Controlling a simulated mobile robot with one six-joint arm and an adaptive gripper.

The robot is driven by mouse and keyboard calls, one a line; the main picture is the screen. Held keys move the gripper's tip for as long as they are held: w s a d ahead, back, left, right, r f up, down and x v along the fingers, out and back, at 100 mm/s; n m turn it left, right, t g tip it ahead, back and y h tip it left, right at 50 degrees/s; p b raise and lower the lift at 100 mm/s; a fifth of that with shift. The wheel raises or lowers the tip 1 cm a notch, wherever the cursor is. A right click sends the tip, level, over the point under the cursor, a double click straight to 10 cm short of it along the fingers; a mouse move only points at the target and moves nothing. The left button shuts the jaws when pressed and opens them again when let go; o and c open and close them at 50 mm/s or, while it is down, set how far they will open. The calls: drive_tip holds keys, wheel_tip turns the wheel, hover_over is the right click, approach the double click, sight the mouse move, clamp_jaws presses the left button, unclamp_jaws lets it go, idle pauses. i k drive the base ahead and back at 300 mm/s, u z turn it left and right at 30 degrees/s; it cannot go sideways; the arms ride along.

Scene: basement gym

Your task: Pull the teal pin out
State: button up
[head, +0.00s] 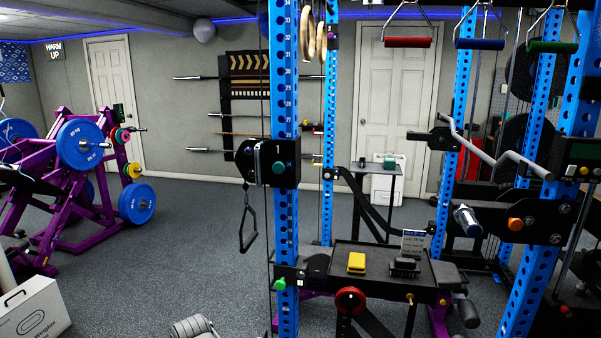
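A round teal knob (279,168), which looks like the head of the teal pin, sits on the face of a black carriage (258,163) on the near blue upright (284,110). The knob lies against the carriage, and its shaft is hidden. A greener knob (280,284) sits lower on the same upright, beside a black tray. My gripper is not in this view.
The black tray (345,282) holds a yellow block (357,263) and dark items. A strap handle (248,220) hangs left of the upright. A purple machine (70,200) stands at left. The floor between is mostly clear.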

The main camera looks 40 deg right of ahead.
sight(279, 167)
drive_tip(key=z, duration=0.05)
drive_tip(key=k, duration=0.35)
drive_tip(key=z, duration=0.8)
drive_tip(key=i, duration=1)
drive_tip(key=u, duration=0.65)
